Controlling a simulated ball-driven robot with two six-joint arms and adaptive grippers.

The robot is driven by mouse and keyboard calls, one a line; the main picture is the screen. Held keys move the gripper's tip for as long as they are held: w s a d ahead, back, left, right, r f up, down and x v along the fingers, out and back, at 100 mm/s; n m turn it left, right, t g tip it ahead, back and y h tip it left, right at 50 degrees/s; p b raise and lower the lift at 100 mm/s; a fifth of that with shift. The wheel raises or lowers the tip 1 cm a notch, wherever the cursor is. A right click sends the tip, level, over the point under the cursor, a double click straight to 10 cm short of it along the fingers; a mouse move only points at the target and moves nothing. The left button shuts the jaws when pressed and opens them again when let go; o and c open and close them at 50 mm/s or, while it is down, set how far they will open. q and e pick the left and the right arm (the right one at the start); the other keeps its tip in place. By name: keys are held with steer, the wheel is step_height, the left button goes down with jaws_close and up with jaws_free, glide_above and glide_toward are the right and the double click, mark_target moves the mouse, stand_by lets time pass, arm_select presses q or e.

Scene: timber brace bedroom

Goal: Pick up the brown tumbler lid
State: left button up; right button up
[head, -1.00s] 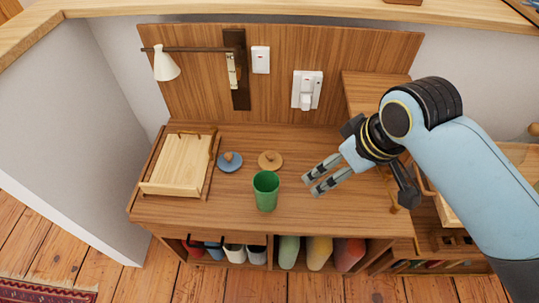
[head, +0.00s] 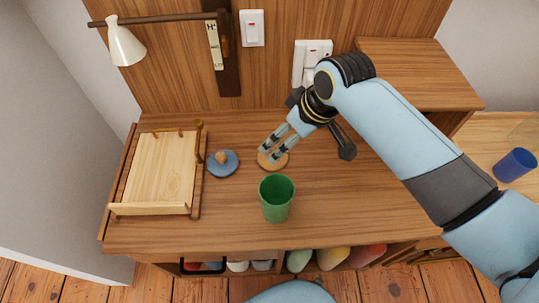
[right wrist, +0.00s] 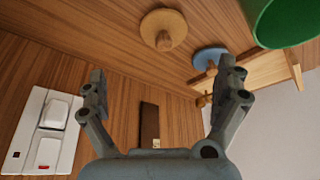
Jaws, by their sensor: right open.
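The brown tumbler lid (head: 272,159) lies on the wooden desk, a round disc with a knob; the fingers partly cover it in the head view. In the right wrist view the lid (right wrist: 163,30) shows whole at the top, beyond the fingertips. My right gripper (head: 271,148) is open and empty, with its fingers over the lid in the head view. In the right wrist view its fingers (right wrist: 165,82) are spread wide, with nothing between them. I cannot tell the exact gap to the lid. My left gripper is not in view.
A green tumbler (head: 277,199) stands in front of the lid. A blue lid (head: 222,163) lies to its left, beside a wooden tray (head: 122,209). The back panel (head: 280,60) carries a lamp (head: 125,45) and switches.

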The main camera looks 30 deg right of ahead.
mark_target(274, 150)
steer(key=b+x, duration=0.1)
steer(key=x, duration=0.5)
steer(key=b+x, duration=0.1)
steer(key=x, duration=0.3)
steer(key=shift+a+f, duration=0.15)
steer(key=shift+a, duration=0.15)
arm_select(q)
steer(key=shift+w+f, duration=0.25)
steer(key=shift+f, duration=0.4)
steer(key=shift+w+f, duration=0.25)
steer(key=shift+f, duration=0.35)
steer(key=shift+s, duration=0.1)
arm_select(e)
steer(key=c, duration=1.7)
